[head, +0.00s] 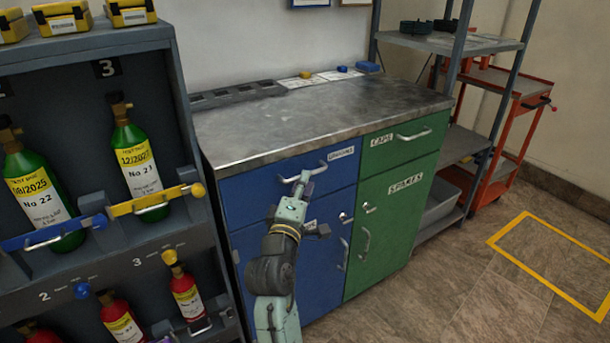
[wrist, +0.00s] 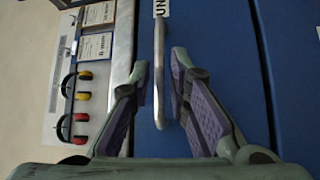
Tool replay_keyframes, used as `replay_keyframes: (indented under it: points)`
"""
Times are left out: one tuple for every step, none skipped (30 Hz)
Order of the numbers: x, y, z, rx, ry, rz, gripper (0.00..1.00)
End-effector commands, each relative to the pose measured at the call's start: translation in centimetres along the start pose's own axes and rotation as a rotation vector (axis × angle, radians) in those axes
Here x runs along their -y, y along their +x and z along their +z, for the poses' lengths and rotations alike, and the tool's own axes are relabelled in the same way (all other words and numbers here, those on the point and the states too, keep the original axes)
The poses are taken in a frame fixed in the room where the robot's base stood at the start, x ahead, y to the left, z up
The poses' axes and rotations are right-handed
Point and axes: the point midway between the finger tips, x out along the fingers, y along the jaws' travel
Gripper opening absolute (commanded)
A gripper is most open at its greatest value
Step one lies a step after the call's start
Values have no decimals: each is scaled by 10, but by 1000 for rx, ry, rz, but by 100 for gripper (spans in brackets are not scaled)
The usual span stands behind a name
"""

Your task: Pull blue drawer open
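The blue drawer (head: 252,190) is at the top left of the cabinet, just under the metal worktop, and looks shut. Its pale bar handle (head: 318,168) is near the top of its front, beside a white label. My gripper (head: 302,180) is at this handle, with my arm reaching up from below. In the wrist view the drawer front (wrist: 218,50) fills the middle, and the metal handle (wrist: 159,50) runs between the two purple-padded fingers of my gripper (wrist: 160,68). The fingers are open, one on each side of the bar, with visible gaps.
A grey rack (head: 185,120) with gas cylinders (head: 135,160) stands close on the left. A blue door (head: 325,265) lies below the drawer, and a green drawer (head: 390,150) is to its right. The floor (head: 430,295) at the right front is clear.

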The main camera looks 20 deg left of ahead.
Motion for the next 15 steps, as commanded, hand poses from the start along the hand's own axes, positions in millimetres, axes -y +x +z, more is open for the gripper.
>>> replay_keyframes:
  points:
    - [-1, 7, 0, 0, -1, 1, 17]
    - [-1, 10, 0, 0, -1, 1, 17]
    - [-2, 14, 0, 0, 0, 2, 17]
    - [-1, 16, 0, 0, 0, 1, 17]
    - [-1, 18, 0, 0, 0, 1, 17]
    - [0, 19, 0, 0, 0, 0, 17]
    - [0, 20, 0, 0, 0, 1, 17]
    - [0, 21, 0, -1, 0, 1, 17]
    - [0, 21, 0, -1, 1, 1, 17]
    - [0, 21, 0, -1, 1, 1, 17]
    - [0, 21, 0, -1, 1, 1, 17]
    - [0, 21, 0, -1, 1, 1, 17]
    - [0, 21, 0, -1, 1, 1, 17]
    - [0, 21, 0, -1, 1, 1, 17]
    - [0, 21, 0, -1, 1, 1, 17]
